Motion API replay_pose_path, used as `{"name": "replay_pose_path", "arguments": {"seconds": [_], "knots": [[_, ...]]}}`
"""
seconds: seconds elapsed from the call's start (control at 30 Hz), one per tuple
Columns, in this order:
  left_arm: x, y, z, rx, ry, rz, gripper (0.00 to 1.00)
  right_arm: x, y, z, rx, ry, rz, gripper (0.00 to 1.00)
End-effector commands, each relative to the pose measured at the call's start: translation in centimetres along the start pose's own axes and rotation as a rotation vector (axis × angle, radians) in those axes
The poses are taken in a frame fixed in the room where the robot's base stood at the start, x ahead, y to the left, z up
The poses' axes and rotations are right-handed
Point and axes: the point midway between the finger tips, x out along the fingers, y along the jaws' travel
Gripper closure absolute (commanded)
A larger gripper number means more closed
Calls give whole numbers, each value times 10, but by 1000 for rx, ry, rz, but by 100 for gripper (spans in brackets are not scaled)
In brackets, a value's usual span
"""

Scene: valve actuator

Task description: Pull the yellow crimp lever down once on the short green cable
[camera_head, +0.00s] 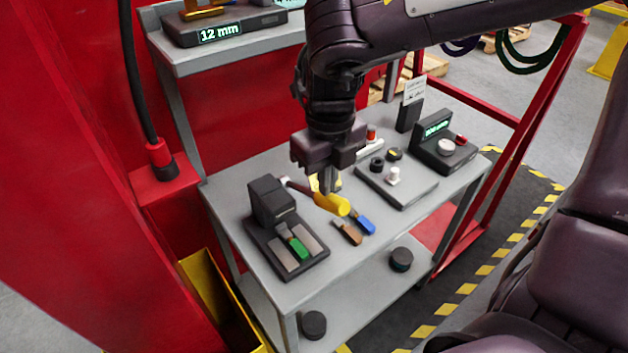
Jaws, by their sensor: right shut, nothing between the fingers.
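The yellow crimp lever (333,204) sticks out to the right from the dark crimp press (270,200) on the grey table. Its yellow grip slopes slightly down toward its free end. The short green cable (299,247) lies on the press base, between pale strips, in front of the press head. My right gripper (328,188) points down with its fingers shut and empty, right at the lever's grip. The fingers overlap the grip's back edge in the view; I cannot tell whether they touch it. My left gripper is not in view.
A brown piece (347,232) and a blue piece (363,222) lie right of the press. A grey plate with knobs (405,188) and a display box (440,145) stand farther right. A raised shelf (180,60) with a "12 mm" display box (222,28) is behind. A red panel is at left.

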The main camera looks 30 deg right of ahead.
Motion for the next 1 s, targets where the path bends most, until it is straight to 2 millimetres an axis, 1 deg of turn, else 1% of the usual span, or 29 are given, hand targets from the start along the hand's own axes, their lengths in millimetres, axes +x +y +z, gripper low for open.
{"name": "replay_pose_path", "arguments": {"seconds": [0.03,1.0], "knots": [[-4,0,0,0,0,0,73,-4,0,-1,0,2,-1,100],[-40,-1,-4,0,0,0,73,-53,0,0,0,1,-1,100]]}}
